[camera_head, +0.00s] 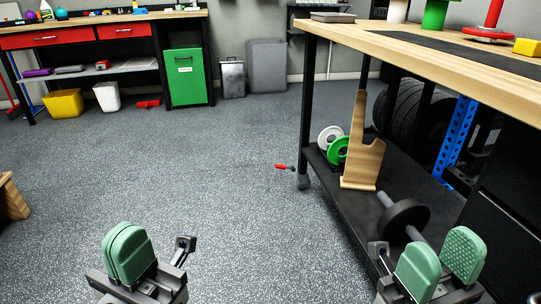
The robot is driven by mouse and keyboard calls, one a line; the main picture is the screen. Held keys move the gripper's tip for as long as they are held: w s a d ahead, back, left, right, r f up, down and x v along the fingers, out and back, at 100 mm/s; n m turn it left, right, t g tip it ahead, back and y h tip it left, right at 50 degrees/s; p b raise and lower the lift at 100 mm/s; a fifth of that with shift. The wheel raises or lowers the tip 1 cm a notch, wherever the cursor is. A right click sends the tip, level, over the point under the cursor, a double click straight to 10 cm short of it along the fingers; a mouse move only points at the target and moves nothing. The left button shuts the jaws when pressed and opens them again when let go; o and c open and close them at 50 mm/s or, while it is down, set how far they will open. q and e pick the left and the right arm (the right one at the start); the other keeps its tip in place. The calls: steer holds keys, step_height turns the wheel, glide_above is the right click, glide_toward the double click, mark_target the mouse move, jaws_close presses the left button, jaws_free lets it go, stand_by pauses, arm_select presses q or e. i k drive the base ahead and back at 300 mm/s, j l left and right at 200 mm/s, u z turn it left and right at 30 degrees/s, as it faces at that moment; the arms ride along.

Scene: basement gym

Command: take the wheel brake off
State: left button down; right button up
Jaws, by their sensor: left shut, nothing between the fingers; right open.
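A small lever with a red end (281,166) sticks out to the left near the floor, beside the caster wheel (303,181) under the near-left leg of the wooden-topped workbench (440,68). It looks like the wheel brake. My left gripper (127,250) is shut and empty, low at the lower left, well apart from the lever. My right gripper (441,264) is open and empty at the lower right, in front of the bench's lower shelf. Neither gripper touches the lever or the wheel.
The lower shelf (345,205) bears a wooden stand (362,160), weight plates (337,148) and a dumbbell (403,217). A green cabinet (187,78) and a bench with red drawers (50,38) stand at the back. A wooden thing (12,198) is at the left edge. The middle floor is clear.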

mark_target(277, 167)
steer(key=i+j+z, duration=0.25)
steer(key=z, duration=0.2)
steer(key=i+j+z, duration=0.2)
steer(key=z, duration=0.25)
steer(key=i+j, duration=0.15)
steer(key=j, duration=0.25)
steer(key=i+j+z, duration=0.1)
steer(key=j, duration=0.3)
steer(key=i+j, duration=0.25)
steer(key=j, duration=0.15)
steer(key=i+j+z, duration=0.1)
steer(key=j, duration=0.3)
steer(key=i+j, duration=0.2)
steer(key=j, duration=0.2)
steer(key=i+j+z, duration=0.1)
steer(key=j, duration=0.35)
steer(key=i+j, duration=0.15)
steer(key=j, duration=0.25)
steer(key=i+l, duration=0.35)
steer(key=i+z, duration=0.05)
steer(key=i, duration=0.05)
